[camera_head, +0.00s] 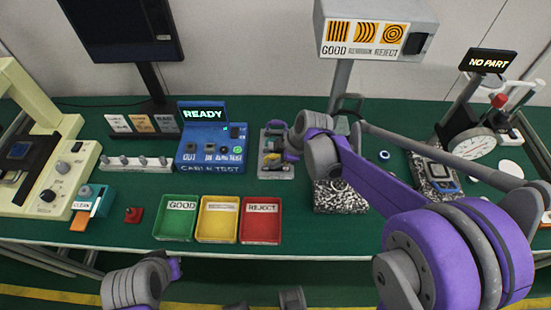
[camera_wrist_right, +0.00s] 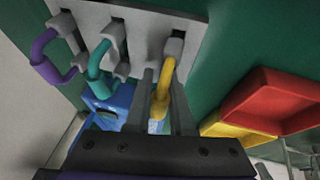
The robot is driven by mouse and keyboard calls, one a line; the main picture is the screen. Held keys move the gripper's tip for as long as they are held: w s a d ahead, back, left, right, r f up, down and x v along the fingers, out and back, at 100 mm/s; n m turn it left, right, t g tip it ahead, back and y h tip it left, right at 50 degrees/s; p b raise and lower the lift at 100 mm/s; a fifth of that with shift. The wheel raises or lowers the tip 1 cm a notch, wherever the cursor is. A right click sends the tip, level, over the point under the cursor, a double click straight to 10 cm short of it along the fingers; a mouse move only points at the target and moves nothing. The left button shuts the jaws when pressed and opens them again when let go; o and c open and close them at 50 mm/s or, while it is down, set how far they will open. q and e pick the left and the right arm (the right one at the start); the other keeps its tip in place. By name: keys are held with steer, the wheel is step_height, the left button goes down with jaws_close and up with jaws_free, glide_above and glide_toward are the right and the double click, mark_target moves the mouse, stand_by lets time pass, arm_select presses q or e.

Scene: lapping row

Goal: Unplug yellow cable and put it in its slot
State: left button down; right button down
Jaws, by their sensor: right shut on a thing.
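The yellow cable (camera_wrist_right: 166,78) is between the two fingers of my right gripper (camera_wrist_right: 165,115), which is shut on it. Its upper end is at a grey holder on the grey cable rack (camera_wrist_right: 146,38); I cannot tell whether it is seated there. A purple cable (camera_wrist_right: 45,58) and a teal cable (camera_wrist_right: 97,62) sit in neighbouring holders. In the head view, the rack (camera_head: 287,172) lies right of the blue cable tester (camera_head: 208,158), whose screen reads READY, and my right gripper (camera_head: 283,151) is over it, partly hiding the cables. My left gripper is not visible, only part of its arm.
Green (camera_head: 174,228), yellow (camera_head: 216,230) and red (camera_head: 260,231) trays stand at the front edge. A speckled block (camera_head: 341,198) is right of the rack, below my right arm. A row of knobs (camera_head: 136,164) lies left of the tester. A labelled grey box (camera_head: 375,30) stands behind.

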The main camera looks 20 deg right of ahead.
steer(key=shift+f, duration=0.3)
steer(key=c, duration=0.7)
jaws_free()
steer(key=shift+r, duration=0.1)
steer(key=p+v, duration=0.1)
steer(key=v, duration=0.9)
steer(key=shift+r, duration=0.35)
steer(key=shift+s+d, duration=0.15)
steer(key=s+d+r+m+t+h+p, duration=0.1)
steer(key=s+m+h+p, duration=0.2)
steer(key=s+m, duration=1.2)
steer(key=s+p, duration=0.3)
steer(key=shift+r+t+h+p, duration=0.35)
steer(key=shift+t+h+p, duration=0.05)
